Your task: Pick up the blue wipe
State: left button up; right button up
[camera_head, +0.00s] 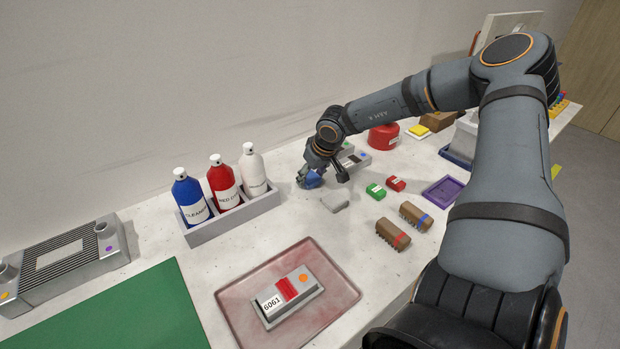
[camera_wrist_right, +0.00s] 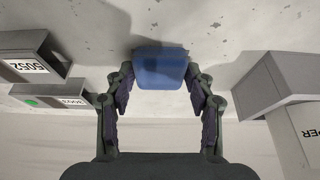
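The blue wipe (camera_head: 313,181) is a small block-like cloth at the middle of the table. It also shows in the right wrist view (camera_wrist_right: 160,68), between the two fingertips. My right gripper (camera_head: 322,176) reaches down at the wipe, and its fingers (camera_wrist_right: 160,75) stand on either side of it, spread about as wide as the wipe. I cannot tell whether both fingers touch it or leave narrow gaps. The gripper partly hides the wipe in the head view. My left gripper is not in view.
A grey wipe-like block (camera_head: 335,202) lies just in front of the blue wipe. A grey caddy (camera_head: 236,221) with three bottles stands to the left. Labelled grey boxes (camera_wrist_right: 35,65) lie close by. Green block (camera_head: 375,191), red block (camera_head: 396,184) and brown brushes (camera_head: 393,235) are to the right.

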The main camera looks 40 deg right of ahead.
aim_at(311, 177)
jog(key=c, duration=0.4)
jog(key=shift+r, duration=0.35)
notch_tip(311, 177, up, 2)
jog(key=shift+w+r, duration=0.1)
jog(key=shift+r, duration=0.15)
jog(key=shift+s+a+r+p, duration=0.2)
jog(key=shift+s+r, duration=0.25)
jog(key=shift+r, duration=0.2)
jog(key=shift+s+a+r+p, duration=0.1)
jog(key=shift+s+r+p, duration=0.05)
jog(key=shift+s+r, duration=0.4)
jog(key=s+r+p, duration=0.2)
jog(key=s+p, duration=0.2)
jog(key=p, duration=0.7)
jog(key=s+r+p, duration=0.3)
jog(key=s+p, duration=0.1)
jog(key=p, duration=0.7)
jog(key=s+r+p, duration=0.2)
jog(key=s+p, duration=0.2)
jog(key=p, duration=0.6)
jog(key=shift+s+r+p, duration=0.1)
jog(key=shift+r+p, duration=0.1)
jog(key=shift+p, duration=0.2)
